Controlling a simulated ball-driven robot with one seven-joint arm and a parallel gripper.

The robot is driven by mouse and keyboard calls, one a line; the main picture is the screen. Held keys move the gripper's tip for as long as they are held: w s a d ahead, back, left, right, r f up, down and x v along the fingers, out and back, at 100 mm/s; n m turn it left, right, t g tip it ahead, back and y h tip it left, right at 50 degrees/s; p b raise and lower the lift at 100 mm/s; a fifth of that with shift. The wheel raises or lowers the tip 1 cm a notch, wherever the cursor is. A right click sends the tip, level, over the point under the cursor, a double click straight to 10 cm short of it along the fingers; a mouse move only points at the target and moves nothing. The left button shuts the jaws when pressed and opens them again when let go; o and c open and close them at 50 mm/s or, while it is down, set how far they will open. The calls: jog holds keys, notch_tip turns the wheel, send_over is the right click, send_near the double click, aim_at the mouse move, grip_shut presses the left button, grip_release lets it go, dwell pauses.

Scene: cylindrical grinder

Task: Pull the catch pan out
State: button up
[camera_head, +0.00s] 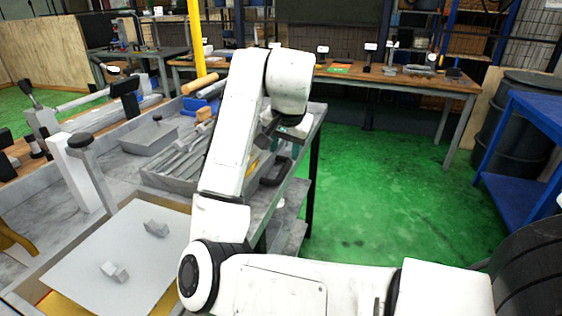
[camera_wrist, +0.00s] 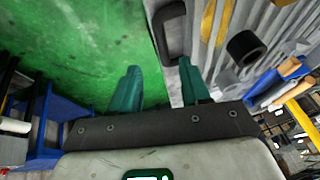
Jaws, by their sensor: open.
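A black U-shaped handle (camera_head: 277,171) sticks out at the aisle-side edge of the grey bench. It also shows at the top of the wrist view (camera_wrist: 172,32). It appears to belong to the catch pan, whose body I cannot clearly make out behind my arm. My gripper (camera_wrist: 159,66) is open and empty, with teal fingers apart. In the wrist view the handle lies beyond the fingertips, nearer the right finger, with no visible contact. In the head view my gripper is partly hidden by my own wrist, just above the handle.
A shallow grey tray (camera_head: 150,139) and a light plate (camera_head: 125,262) with small metal blocks lie on the bench. Green floor (camera_head: 385,200) is open to the right. A blue shelf (camera_head: 520,150) and dark drum (camera_head: 510,110) stand far right; a wooden workbench (camera_head: 420,82) runs behind.

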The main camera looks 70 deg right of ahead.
aim_at(283, 172)
jog(key=b+x, duration=0.2)
jog(key=x, duration=0.9)
jog(key=shift+d+r, duration=0.1)
grip_shut()
dwell(0.5)
